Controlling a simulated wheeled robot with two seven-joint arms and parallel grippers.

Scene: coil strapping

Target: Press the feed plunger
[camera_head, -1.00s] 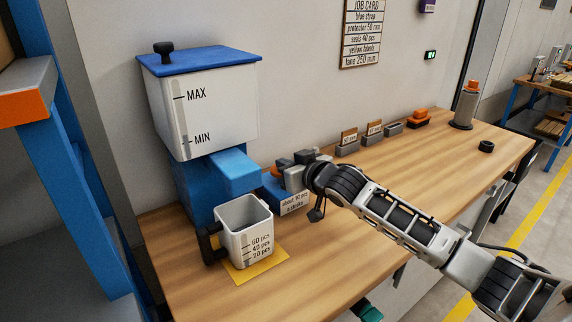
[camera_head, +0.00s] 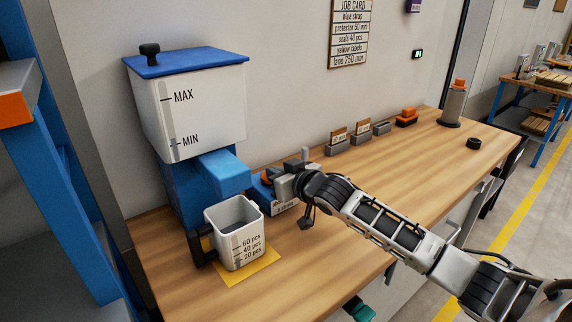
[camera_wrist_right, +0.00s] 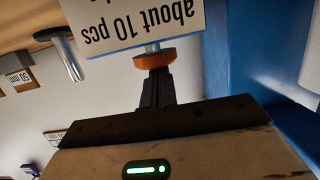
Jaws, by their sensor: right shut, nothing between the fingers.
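The blue and white dispenser (camera_head: 195,110), marked MAX and MIN, stands at the left of the bench. The feed plunger's orange knob (camera_wrist_right: 155,60) is on a short metal shaft below the "about 10 pcs" label (camera_wrist_right: 130,22), as the right wrist view frames it. My right gripper (camera_wrist_right: 157,80) is shut and empty, its fingertips at the knob; contact looks likely but is not certain. In the head view the gripper (camera_head: 278,180) covers part of the label and knob. A white measuring jug (camera_head: 236,240) stands under the blue spout (camera_head: 224,172).
The jug is on a yellow mat (camera_head: 262,274). Small grey holders with cards (camera_head: 338,145), an orange-topped black item (camera_head: 406,118) and a grey cylinder (camera_head: 453,105) stand along the back. The bench front (camera_head: 340,245) is clear.

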